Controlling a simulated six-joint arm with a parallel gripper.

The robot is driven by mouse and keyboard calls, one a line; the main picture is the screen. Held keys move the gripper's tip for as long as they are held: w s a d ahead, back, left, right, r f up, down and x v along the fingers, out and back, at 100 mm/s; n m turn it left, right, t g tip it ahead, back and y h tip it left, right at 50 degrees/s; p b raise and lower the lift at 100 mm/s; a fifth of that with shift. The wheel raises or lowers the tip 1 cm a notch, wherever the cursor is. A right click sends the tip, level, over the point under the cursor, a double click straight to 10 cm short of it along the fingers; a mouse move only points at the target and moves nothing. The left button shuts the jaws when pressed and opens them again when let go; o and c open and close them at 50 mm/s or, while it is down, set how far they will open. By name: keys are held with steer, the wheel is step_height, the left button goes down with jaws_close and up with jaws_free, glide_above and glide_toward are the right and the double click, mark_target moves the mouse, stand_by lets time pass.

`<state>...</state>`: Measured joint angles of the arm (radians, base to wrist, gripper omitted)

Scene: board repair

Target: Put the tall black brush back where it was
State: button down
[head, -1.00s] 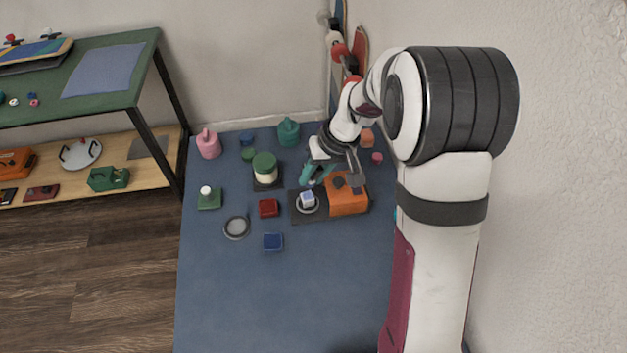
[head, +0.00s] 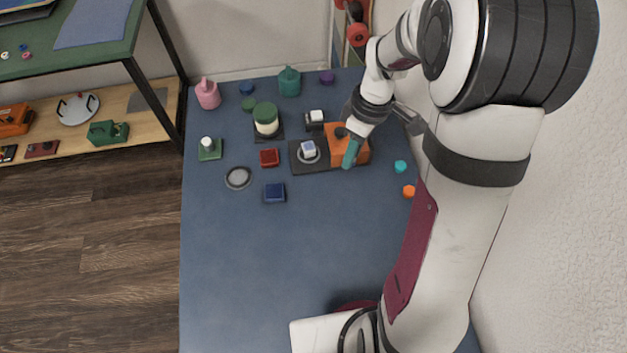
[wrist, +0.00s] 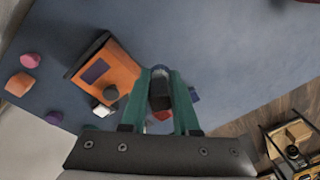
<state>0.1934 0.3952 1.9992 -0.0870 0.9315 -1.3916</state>
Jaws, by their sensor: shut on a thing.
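My gripper (head: 351,157) has teal fingers and hangs above the table, over the front of the orange device. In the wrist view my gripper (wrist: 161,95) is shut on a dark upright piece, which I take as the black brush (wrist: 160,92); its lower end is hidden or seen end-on. In the head view the brush is hidden by the fingers and wrist. The orange device (head: 337,133) sits on a dark plate (head: 303,166), beside a round grey dish holding a white and blue block (head: 308,149). I cannot tell which spot was the brush's own.
A black and white block (head: 315,118) stands behind the plate. A red block (head: 269,157), blue block (head: 274,193), grey ring (head: 238,178) and green-topped jar (head: 265,119) stand left. Cyan (head: 400,167) and orange (head: 409,191) pieces lie right. The front table is clear.

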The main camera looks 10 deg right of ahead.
steer(key=s+d+n+h, duration=0.1)
steer(key=s+d+n, duration=0.2)
steer(key=s+n, duration=0.1)
glide_above(314, 189)
steer(key=shift+n, duration=0.4)
steer(key=f, duration=0.6)
steer(key=shift+s+d+f, duration=0.2)
steer(key=shift+d+f, duration=0.05)
steer(key=shift+f, duration=0.15)
steer(key=shift+w+a+f, duration=0.1)
steer(key=shift+f, duration=1)
steer(key=shift+w+a+f, duration=0.1)
steer(key=shift+f, duration=0.95)
steer(key=shift+f, duration=0.1)
steer(key=c, duration=0.7)
jaws_free()
steer(key=shift+o, duration=0.2)
